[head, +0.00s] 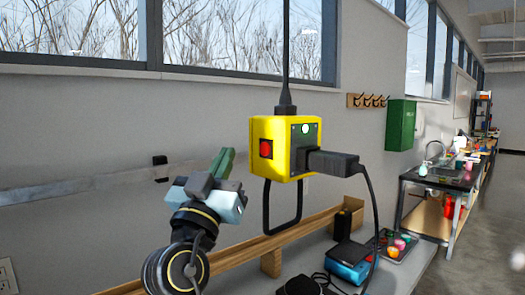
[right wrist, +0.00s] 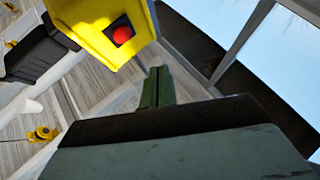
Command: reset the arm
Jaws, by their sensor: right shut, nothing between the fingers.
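My right gripper (head: 222,163) is raised in front of the grey wall, to the left of a hanging yellow power box. Its green fingers are together with nothing between them. In the right wrist view the closed fingers (right wrist: 158,87) point away from the camera, below and to the right of the yellow box. The right gripper looks apart from the box. My left gripper is not in view.
Below stand a wooden ledge (head: 316,223), a blue box (head: 349,262) and a tray (head: 400,247). A green cabinet (head: 400,125) hangs on the wall.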

